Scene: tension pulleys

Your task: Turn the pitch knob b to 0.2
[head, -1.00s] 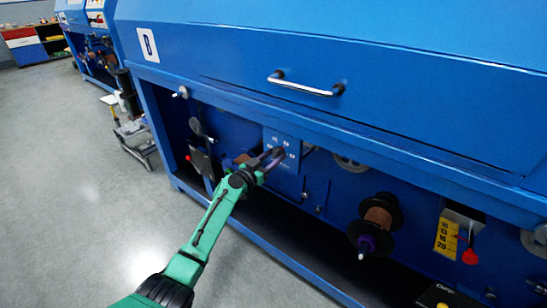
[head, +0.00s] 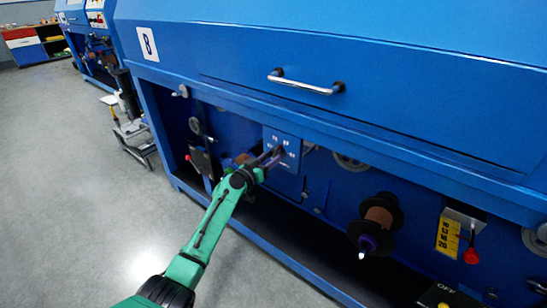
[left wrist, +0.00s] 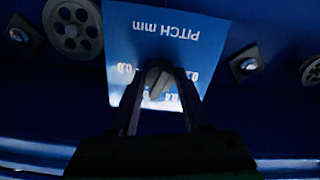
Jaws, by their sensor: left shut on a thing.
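The pitch panel (head: 284,146) is a small blue plate on the front of the blue machine marked B. In the left wrist view the panel (left wrist: 150,32) reads "PITCH mm" upside down, with scale numbers around the knob. The dark pitch knob (left wrist: 158,83) sits between my left gripper's fingers, and its pointer angle is hard to read. My left gripper (left wrist: 157,100) is shut on the knob. In the head view my green left arm reaches up to the panel, and the left gripper (head: 272,158) covers most of the knob. My right gripper is not in view.
A wire spool (head: 378,222) sticks out right of the panel. A red-knobbed lever (head: 471,256) stands beside a yellow scale (head: 447,236). The machine's cover with a handle (head: 306,82) overhangs above. The grey floor (head: 70,190) at left is clear.

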